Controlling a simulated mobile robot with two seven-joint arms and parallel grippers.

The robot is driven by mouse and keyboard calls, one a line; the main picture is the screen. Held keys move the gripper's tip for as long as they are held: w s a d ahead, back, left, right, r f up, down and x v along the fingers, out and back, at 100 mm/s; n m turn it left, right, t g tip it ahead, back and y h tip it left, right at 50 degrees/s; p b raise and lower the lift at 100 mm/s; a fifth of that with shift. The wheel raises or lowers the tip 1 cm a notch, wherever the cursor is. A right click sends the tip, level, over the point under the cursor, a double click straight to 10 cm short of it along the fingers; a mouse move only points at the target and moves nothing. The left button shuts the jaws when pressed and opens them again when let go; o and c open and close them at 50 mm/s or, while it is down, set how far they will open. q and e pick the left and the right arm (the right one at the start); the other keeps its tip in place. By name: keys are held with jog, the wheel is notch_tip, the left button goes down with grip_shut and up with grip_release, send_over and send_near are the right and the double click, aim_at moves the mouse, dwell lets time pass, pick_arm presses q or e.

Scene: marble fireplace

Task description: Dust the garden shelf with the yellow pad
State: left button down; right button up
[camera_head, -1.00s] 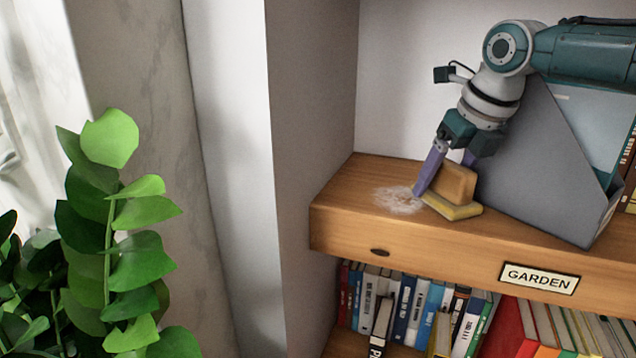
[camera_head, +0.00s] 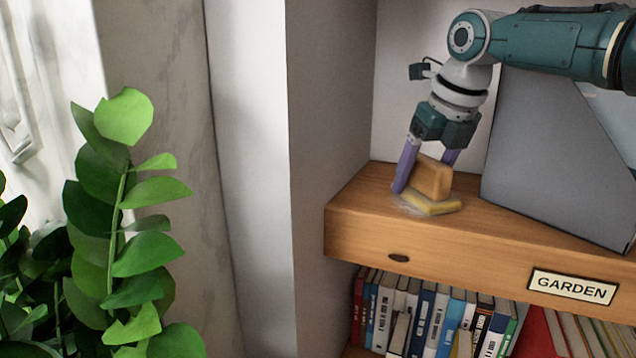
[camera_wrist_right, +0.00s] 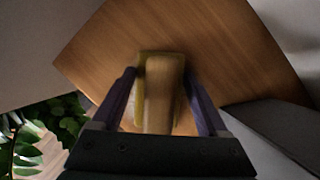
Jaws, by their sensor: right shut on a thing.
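My right gripper (camera_head: 427,172) is shut on the wooden block of the yellow pad (camera_head: 433,204), its purple fingers on either side. The pad's yellow underside rests on the wooden garden shelf (camera_head: 470,235), near its left end. A little pale dust (camera_head: 408,209) shows at the left edge of the pad; the pad and fingers hide any beneath. The shelf bears a "GARDEN" label (camera_head: 572,287) on its front. In the right wrist view the blurred pad (camera_wrist_right: 160,95) sits between the fingers over the shelf top (camera_wrist_right: 215,50). My left gripper is not in view.
A grey file holder (camera_head: 550,150) stands on the shelf to the right of my gripper. A wall (camera_head: 330,120) closes the shelf's left end. Books (camera_head: 425,315) fill the level below. A leafy plant (camera_head: 125,220) stands at the left.

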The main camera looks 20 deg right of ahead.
aim_at(480, 204)
jog(key=shift+w+a+f+b, duration=0.15)
jog(key=shift+w+a+b, duration=0.15)
jog(key=shift+w+b, duration=0.25)
jog(key=s+p, duration=0.1)
jog(key=s+d+p, duration=0.1)
jog(key=p, duration=0.1)
jog(key=shift+s+d+r, duration=0.15)
jog(key=shift+d+r, duration=0.1)
jog(key=shift+r, duration=0.1)
jog(key=shift+s+d+f+p, duration=0.15)
jog(key=shift+s+d+p, duration=0.3)
jog(key=shift+p, duration=0.25)
jog(key=shift+s+d+p, duration=0.3)
jog(key=shift+s+p, duration=0.05)
jog(key=shift+p, duration=0.2)
jog(key=shift+s+d+f+p, duration=0.1)
jog(key=shift+s+d+p, duration=0.4)
jog(key=shift+s+d, duration=0.75)
jog(key=shift+s, duration=0.15)
jog(key=shift+s+d, duration=0.9)
jog(key=shift+s, duration=0.2)
